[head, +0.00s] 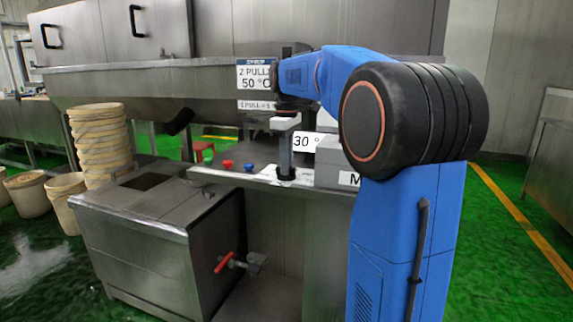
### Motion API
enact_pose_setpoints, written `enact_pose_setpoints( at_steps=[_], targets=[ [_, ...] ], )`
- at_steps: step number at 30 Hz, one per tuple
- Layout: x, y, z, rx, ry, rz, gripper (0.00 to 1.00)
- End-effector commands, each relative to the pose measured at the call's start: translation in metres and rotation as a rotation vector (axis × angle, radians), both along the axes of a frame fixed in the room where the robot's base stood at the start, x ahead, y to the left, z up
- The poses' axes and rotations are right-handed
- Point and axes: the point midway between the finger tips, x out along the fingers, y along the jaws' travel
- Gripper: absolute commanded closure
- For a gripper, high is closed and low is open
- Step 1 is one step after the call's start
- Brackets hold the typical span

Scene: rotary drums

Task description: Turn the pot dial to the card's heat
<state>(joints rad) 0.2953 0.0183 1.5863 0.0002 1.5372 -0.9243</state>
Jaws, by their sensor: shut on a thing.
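My gripper (286,173) points straight down at the right part of the steel counter (235,175), below the wrist of my blue arm. It is shut on a small dark thing at the counter top, seemingly the pot dial, mostly hidden by the fingers. Its pointer and marks cannot be read. A card (255,76) behind it reads "2 PULLS 50 °C", with a partly covered "1 PULL" line below. A "30 °" sign (303,142) shows just right of the fingers, cut off by my arm.
A blue knob (248,167) and a red knob (227,164) are left of my gripper. A grey box (329,160) marked "M" stands close on its right. A steel tank (150,235) with a red-handled valve (223,264) stands in front. Stacked buckets (100,140) are at left.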

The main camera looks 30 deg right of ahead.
Motion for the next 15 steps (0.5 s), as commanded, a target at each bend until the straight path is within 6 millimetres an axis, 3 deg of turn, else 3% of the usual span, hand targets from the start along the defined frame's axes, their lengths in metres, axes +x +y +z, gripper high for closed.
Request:
enact_pose_setpoints(
  at_steps=[15],
  targets=[
    [0.0000,-0.0002,0.0004,-0.001,0.000,-0.379,1.00]
  ],
)
